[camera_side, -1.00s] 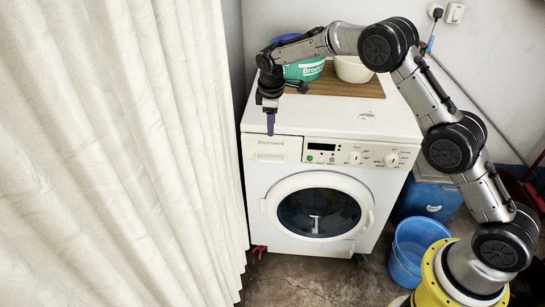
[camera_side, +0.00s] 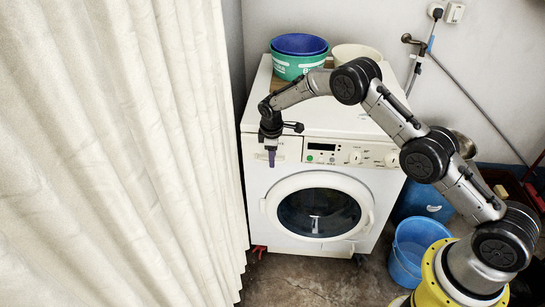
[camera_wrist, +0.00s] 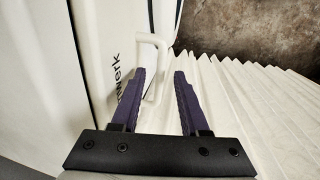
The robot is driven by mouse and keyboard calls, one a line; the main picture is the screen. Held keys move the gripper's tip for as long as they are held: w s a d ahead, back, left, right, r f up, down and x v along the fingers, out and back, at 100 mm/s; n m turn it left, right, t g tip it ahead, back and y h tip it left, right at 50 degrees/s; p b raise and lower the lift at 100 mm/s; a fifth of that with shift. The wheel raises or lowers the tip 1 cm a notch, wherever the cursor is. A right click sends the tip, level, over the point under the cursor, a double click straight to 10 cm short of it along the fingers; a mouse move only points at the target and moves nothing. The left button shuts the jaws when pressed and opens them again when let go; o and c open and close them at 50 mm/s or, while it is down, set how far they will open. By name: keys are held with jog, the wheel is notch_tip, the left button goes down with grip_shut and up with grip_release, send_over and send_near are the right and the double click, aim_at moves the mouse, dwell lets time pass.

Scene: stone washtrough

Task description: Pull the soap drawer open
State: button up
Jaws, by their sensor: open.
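The soap drawer (camera_side: 292,150) is at the top left of the white washing machine's front, and it looks shut. My gripper (camera_side: 271,160) points down in front of the drawer and hides part of it. In the wrist view, my gripper (camera_wrist: 160,74) has its two purple fingers apart with nothing clamped. The white looped drawer handle (camera_wrist: 164,55) shows in the gap between the fingertips, standing out from the drawer front (camera_wrist: 105,55) with its dark lettering. I cannot tell whether either finger touches the handle.
A pleated cream curtain (camera_side: 120,150) hangs close to the left of the machine. The round door (camera_side: 318,212) is below the drawer. Tubs (camera_side: 298,66) stand on top of the machine. A blue bucket (camera_side: 408,255) stands on the floor to the right.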

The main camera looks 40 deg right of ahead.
jog(key=shift+f, duration=0.25)
grip_shut()
dwell(1.4)
